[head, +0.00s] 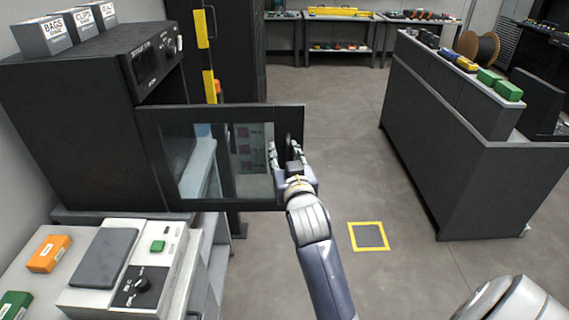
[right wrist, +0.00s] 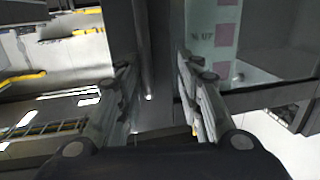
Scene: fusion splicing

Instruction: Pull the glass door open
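The glass door (head: 220,198) is a dark-framed panel with a clear window. It stands swung out to the right from the black cabinet (head: 75,130) in the head view. Its dark upright handle (head: 288,150) is at the free edge. My right gripper (head: 288,158) is at that handle, with a finger on each side of it. In the right wrist view the dark bar fills the gap between the fingers (right wrist: 158,85), and part of the window shows to the right. My left gripper is out of view.
A bench at lower left holds a white device (head: 135,270), an orange box (head: 48,253) and a green box (head: 14,305). Small labelled boxes (head: 70,28) sit on the cabinet. A grey counter (head: 460,140) stands at right. The floor between is clear, with a yellow-edged square (head: 368,236).

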